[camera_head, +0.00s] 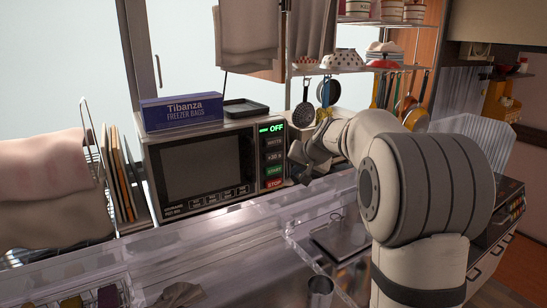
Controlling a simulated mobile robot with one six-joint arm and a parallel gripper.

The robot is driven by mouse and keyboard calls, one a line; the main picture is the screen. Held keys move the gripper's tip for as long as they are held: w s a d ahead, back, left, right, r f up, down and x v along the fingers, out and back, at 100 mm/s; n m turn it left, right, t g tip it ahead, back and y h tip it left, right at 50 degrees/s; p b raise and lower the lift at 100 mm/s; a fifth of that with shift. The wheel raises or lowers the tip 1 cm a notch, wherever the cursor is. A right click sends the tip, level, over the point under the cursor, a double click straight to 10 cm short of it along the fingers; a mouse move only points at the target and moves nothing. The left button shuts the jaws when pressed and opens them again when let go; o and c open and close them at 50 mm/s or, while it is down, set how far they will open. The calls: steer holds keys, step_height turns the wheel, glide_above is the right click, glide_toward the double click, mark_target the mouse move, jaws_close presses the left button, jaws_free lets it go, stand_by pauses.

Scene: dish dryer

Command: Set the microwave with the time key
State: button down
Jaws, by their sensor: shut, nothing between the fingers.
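The microwave (202,170) stands on the counter left of centre, its dark door closed and facing me. Its display (271,128) reads OFF in green. Below it on the control panel are a key with small lettering (273,143), a key that looks like +30 s (273,156), a green START key (273,170) and a red STOP key (273,184). My gripper (303,160) is just right of the control panel, shut and empty. It is seen partly edge-on, and whether it touches the microwave cannot be told.
A blue freezer bags box (181,112) and a black tray (246,108) lie on the microwave. A rack with boards (120,172) stands left of it. Utensils (398,92) hang at the back under shelves with bowls (342,59). A clear-edged counter (190,246) runs in front.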

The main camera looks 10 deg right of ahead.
mark_target(273, 156)
steer(key=w+a+p, duration=0.3)
steer(key=w+p, duration=0.3)
steer(key=w, duration=0.2)
steer(key=shift+a+p, duration=0.15)
steer(key=shift+p, duration=0.25)
steer(key=shift+w, duration=0.2)
stand_by(1.8)
steer(key=shift+w+a, duration=0.15)
steer(key=shift+w, duration=0.25)
